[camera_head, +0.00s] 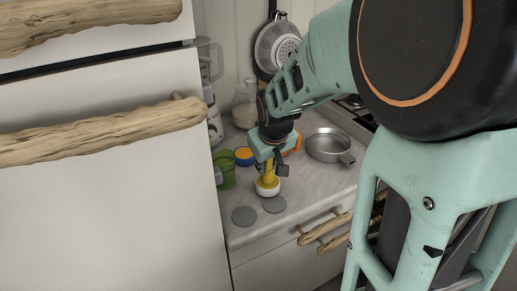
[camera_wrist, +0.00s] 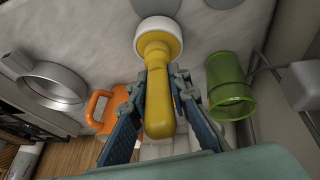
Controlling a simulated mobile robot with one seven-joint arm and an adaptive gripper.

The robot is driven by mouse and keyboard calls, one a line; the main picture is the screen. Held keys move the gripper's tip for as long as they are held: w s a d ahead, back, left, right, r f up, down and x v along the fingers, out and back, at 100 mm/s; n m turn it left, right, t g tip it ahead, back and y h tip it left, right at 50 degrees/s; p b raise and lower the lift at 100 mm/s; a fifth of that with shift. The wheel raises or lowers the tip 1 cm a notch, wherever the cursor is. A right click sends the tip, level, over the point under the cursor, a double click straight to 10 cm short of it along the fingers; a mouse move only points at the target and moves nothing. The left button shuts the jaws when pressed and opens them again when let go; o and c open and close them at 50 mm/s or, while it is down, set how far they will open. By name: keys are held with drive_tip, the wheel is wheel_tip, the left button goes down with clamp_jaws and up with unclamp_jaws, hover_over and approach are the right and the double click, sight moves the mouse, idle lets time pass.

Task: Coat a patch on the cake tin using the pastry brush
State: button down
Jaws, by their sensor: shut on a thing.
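The pastry brush seems to be the yellow-handled tool with a wide round white end, seen in the head view (camera_head: 268,187) and the wrist view (camera_wrist: 157,85). My gripper (camera_head: 268,168) is shut on its yellow handle; the wrist view shows a blue finger on each side (camera_wrist: 158,110). The brush is about upright, white end down, low over the counter; I cannot tell if it touches. The cake tin seems to be the round, shallow metal pan, behind and right of my gripper in the head view (camera_head: 328,146), and at the left in the wrist view (camera_wrist: 52,87).
A green cup (camera_head: 225,170) and a blue bowl with orange contents (camera_head: 244,156) stand left of my gripper. An orange handled item (camera_head: 292,143) is behind it. Two flat grey discs (camera_head: 244,215) (camera_head: 274,204) lie near the counter's front. A tall cabinet (camera_head: 110,220) bounds the left.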

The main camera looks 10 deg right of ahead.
sight(271, 166)
drive_tip(key=shift+r+p, duration=2.45)
drive_tip(key=shift+r, duration=1.1)
drive_tip(key=shift+s+f, duration=0.1)
drive_tip(key=shift+f, duration=0.05)
drive_tip(key=shift+s+d+f+m+h+p, duration=0.15)
drive_tip(key=shift+s+f+m+h+p, duration=0.15)
drive_tip(key=shift+f+m+p, duration=0.25)
drive_tip(key=shift+s+d+f+m+h+p, duration=0.15)
drive_tip(key=shift+f+m+h+p, duration=0.15)
drive_tip(key=shift+m+p, duration=0.35)
drive_tip(key=shift+s+f+m+h+p, duration=0.3)
drive_tip(key=shift+s+f+m+p, duration=0.1)
drive_tip(key=shift+f+m+p, duration=0.4)
